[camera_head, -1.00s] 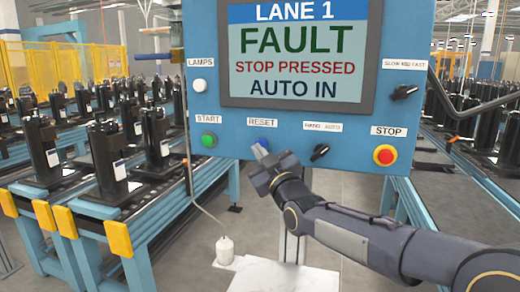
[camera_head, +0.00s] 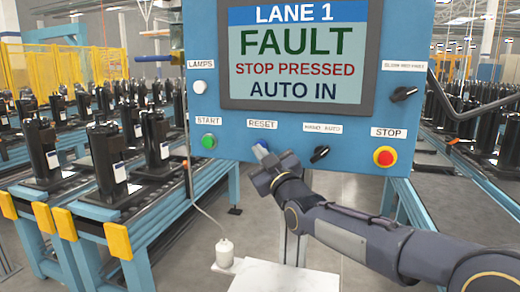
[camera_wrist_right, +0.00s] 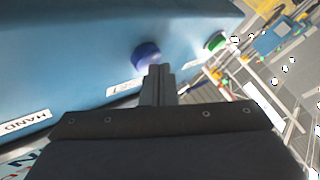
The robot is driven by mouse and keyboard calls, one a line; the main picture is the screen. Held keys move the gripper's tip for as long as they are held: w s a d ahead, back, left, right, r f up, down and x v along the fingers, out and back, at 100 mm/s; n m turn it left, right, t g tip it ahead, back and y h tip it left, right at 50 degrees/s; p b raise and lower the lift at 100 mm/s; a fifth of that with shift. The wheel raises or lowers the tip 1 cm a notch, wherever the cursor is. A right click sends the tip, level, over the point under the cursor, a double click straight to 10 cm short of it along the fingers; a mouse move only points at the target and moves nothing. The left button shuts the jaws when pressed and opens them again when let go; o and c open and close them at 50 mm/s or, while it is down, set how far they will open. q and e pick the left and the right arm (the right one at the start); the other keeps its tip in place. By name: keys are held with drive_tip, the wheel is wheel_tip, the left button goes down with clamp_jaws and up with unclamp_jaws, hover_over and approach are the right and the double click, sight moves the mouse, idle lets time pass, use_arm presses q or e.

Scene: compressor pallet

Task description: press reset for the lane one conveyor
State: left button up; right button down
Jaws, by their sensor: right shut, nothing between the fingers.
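The blue lane 1 control panel (camera_head: 330,130) fills the upper middle of the head view. Its screen (camera_head: 296,52) reads LANE 1, FAULT, STOP PRESSED, AUTO IN. The blue reset button (camera_wrist_right: 146,53) shows in the wrist view; in the head view my gripper mostly hides it, under the RESET label (camera_head: 262,124). My right gripper (camera_head: 262,152) is shut and empty, its fingertips at the button. In the wrist view the fingertips (camera_wrist_right: 158,72) overlap the button's lower right edge; I cannot tell whether they touch. My left gripper is out of view.
The green start button (camera_head: 209,141) is left of reset; the black hand/auto knob (camera_head: 320,154) is close on its right. The red stop button (camera_head: 385,156) is farther right. Conveyors (camera_head: 110,212) carrying black compressors flank the panel.

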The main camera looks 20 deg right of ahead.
drive_tip(key=shift+w+d, duration=0.1)
drive_tip(key=shift+d, duration=0.05)
idle(0.5)
drive_tip(key=shift+s+a+b, duration=0.5)
drive_tip(key=shift+s+b, duration=0.15)
drive_tip(key=shift+s, duration=0.1)
drive_tip(key=shift+a, duration=0.1)
drive_tip(key=s+a, duration=0.1)
drive_tip(key=s, duration=0.1)
drive_tip(key=s+a, duration=0.1)
drive_tip(key=s, duration=0.1)
drive_tip(key=shift+a, duration=0.35)
